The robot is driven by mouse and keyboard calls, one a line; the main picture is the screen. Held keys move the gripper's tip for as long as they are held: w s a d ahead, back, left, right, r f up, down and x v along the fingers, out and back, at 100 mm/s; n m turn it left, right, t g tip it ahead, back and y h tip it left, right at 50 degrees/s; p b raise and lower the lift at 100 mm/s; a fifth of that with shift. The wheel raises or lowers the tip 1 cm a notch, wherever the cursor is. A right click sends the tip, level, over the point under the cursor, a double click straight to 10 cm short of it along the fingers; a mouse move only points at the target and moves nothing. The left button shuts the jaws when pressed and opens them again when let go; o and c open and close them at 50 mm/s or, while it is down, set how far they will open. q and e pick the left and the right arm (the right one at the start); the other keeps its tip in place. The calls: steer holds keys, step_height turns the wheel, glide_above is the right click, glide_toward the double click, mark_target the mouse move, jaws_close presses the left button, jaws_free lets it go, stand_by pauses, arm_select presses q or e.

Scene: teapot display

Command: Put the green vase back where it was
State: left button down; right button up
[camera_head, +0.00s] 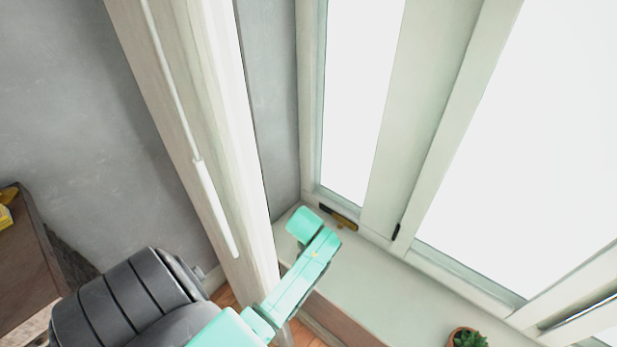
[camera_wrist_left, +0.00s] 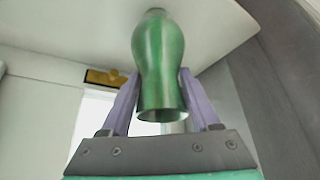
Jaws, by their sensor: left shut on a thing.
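The green vase (camera_wrist_left: 160,60) shows in the left wrist view, between the two purple fingers of my left gripper (camera_wrist_left: 158,78). The gripper is shut on it. The vase's open end faces the camera side. Its narrow far end is at or close to the pale window sill (camera_wrist_left: 65,38); I cannot tell if it touches. In the head view my teal left gripper (camera_head: 314,248) is over the left end of the sill (camera_head: 365,288), near the corner of the window. The vase cannot be made out there. My right gripper is not in view.
A small green plant in a pot (camera_head: 467,339) stands on the sill at the lower right. A dark and gold piece (camera_head: 338,217) sits at the base of the window frame, near the gripper. A pale post (camera_head: 225,130) and grey wall are at left. The middle sill is clear.

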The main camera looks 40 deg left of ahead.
arm_select(q)
steer(key=shift+c, duration=0.6)
jaws_free()
steer(key=shift+w+a+f, duration=0.1)
steer(key=shift+a+f, duration=0.05)
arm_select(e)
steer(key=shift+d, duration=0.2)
arm_select(q)
steer(key=shift+r, duration=0.2)
steer(key=shift+d+r, duration=0.15)
steer(key=shift+d, duration=0.05)
steer(key=b+v, duration=0.2)
steer(key=v, duration=0.9)
steer(key=shift+s+r, duration=0.25)
steer(key=shift+s, duration=0.05)
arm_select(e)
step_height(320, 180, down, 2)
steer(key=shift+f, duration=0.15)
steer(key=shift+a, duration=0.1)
